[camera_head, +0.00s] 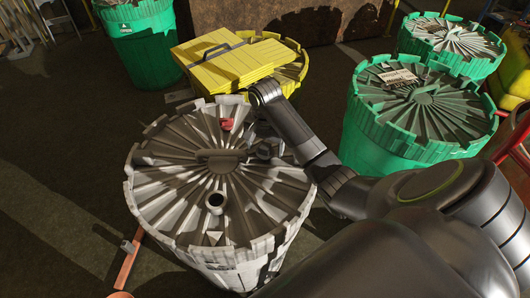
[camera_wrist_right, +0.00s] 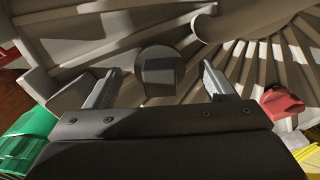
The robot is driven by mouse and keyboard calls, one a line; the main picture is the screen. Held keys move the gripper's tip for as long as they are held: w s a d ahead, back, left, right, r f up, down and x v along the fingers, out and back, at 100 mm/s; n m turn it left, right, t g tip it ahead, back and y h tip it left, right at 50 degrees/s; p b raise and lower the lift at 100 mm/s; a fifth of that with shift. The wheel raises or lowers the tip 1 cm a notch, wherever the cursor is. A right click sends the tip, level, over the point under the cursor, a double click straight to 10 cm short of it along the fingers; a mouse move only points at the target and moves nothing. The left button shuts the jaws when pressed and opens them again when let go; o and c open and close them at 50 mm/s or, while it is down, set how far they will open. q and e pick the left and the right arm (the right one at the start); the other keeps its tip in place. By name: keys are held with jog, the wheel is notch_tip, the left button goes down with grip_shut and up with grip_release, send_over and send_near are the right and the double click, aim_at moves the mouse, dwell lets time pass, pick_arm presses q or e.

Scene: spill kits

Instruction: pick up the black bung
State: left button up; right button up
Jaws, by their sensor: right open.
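The black bung (camera_wrist_right: 159,66) shows in the right wrist view as a dark round disc on the lid of the white drum (camera_head: 219,177). My right gripper (camera_wrist_right: 160,78) is open, with one finger on each side of the bung and a visible gap at both sides. I cannot tell how far above the bung the fingers are. In the head view my right gripper (camera_head: 264,149) is over the right part of the lid, and I cannot make out the bung there. My left gripper is not in view.
A red piece (camera_head: 227,124) lies on the lid; it also shows in the wrist view (camera_wrist_right: 282,102). A short open pipe (camera_head: 216,202) stands near the lid's front. A yellow drum (camera_head: 292,72) and green drums (camera_head: 385,142) stand close by. Open floor lies left.

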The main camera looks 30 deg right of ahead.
jog(key=shift+c, duration=0.2)
jog(key=c, duration=1.1)
jog(key=shift+r, duration=0.1)
